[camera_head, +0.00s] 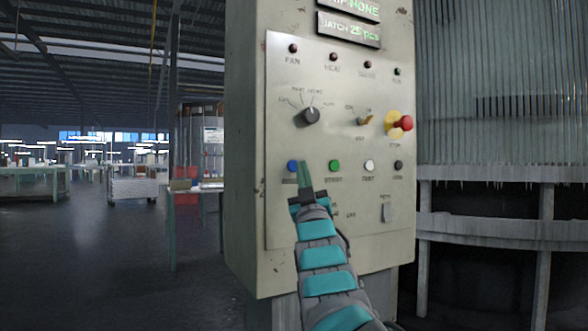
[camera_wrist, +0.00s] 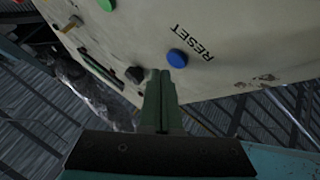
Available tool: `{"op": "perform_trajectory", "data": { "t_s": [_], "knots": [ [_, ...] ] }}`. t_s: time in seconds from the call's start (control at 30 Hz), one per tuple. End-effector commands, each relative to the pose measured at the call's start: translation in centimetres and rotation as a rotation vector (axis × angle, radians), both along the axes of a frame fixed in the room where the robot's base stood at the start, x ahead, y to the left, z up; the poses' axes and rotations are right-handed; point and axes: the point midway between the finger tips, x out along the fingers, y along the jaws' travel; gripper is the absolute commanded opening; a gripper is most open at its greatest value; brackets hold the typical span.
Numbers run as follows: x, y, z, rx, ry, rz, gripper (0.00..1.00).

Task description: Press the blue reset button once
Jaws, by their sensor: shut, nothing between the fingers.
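The blue reset button (camera_head: 292,166) is at the left end of the lower button row on the control panel (camera_head: 281,214). In the wrist view the blue button (camera_wrist: 177,58) sits beside the printed word RESET, just beyond my fingertips. My gripper (camera_head: 304,166) is shut and empty, its two green fingers together. In the head view the fingertips appear just right of the blue button, between it and the green button (camera_head: 335,165). In the wrist view my gripper (camera_wrist: 161,72) points at the panel, its tips just left of and below the button. I cannot tell whether they touch the panel.
A white button (camera_head: 369,166) and a black one (camera_head: 398,166) continue the row. Above are a dark rotary knob (camera_head: 310,116), a small toggle and a red stop button (camera_head: 405,123) on yellow. A corrugated metal tank (camera_head: 500,90) stands right. Open floor lies left.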

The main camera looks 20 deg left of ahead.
Motion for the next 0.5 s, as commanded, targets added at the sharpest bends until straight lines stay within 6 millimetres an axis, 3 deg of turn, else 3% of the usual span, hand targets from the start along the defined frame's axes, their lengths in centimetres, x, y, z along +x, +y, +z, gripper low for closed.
{"op": "perform_trajectory", "data": {
  "t_s": [0.5],
  "knots": [
    [-3.0, -3.4, -0.1, 0.001, -0.003, -0.001, 0.0]
  ]
}}
